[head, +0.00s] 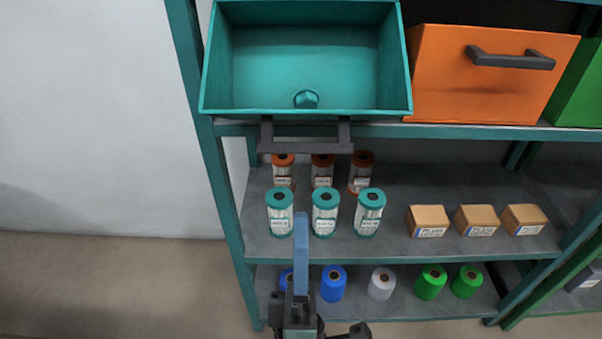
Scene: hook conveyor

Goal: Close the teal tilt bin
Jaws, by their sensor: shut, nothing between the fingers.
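The teal tilt bin (300,62) is on the upper shelf at the left in the head view. It is tilted forward and open, with its inside showing. A small teal piece (306,99) is at the bottom of its inside. The bin's dark bar handle (305,146) hangs below its front edge, in front of the shelf beam. My gripper (301,220) is shut and empty, seen as a narrow blue shape. It appears below the handle in the picture, apart from it, overlapping the canisters. The distance in depth is hard to tell.
An orange bin (440,75) with a dark handle and a green bin (585,90) stand to the right. Teal-capped canisters (369,213), orange-capped ones (362,172) and small boxes (428,221) fill the middle shelf. Coloured rolls (432,282) stand below. The left floor is clear.

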